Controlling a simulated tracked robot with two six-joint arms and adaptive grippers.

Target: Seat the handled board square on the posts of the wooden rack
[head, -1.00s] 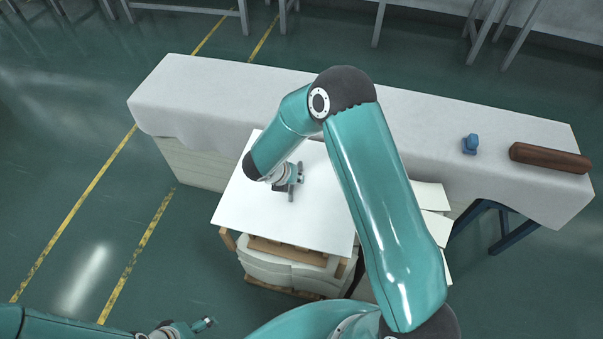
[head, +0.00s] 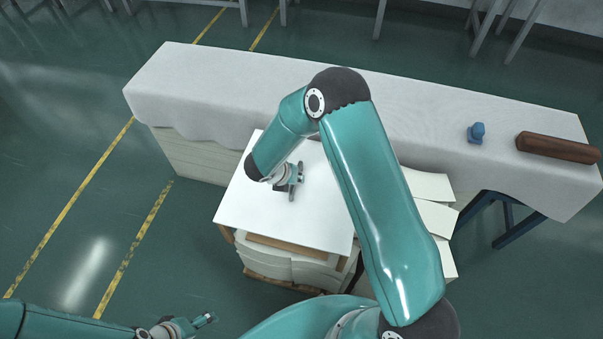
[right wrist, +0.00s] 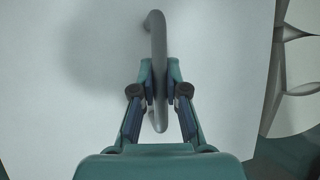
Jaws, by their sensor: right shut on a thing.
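The white board (head: 250,206) lies roughly level over the wooden rack (head: 228,236), whose front posts show under its near edge. I cannot tell whether the board touches the posts; the far posts are hidden. My right gripper (head: 293,184) is at the board's middle, shut on its grey handle (head: 299,169). In the right wrist view, the right gripper's fingers (right wrist: 159,92) hold the bar of the handle (right wrist: 156,30) from both sides. My left gripper (head: 206,319) is low at the bottom left, away from the board; its jaws are too small to judge.
A long cloth-covered table (head: 215,85) stands behind the rack, with a blue object (head: 477,132) and a brown roll-shaped piece (head: 558,147) on it. White sheets or blocks (head: 435,220) stand right of the rack. A pale stack (head: 280,270) sits under the board. Floor at left is clear.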

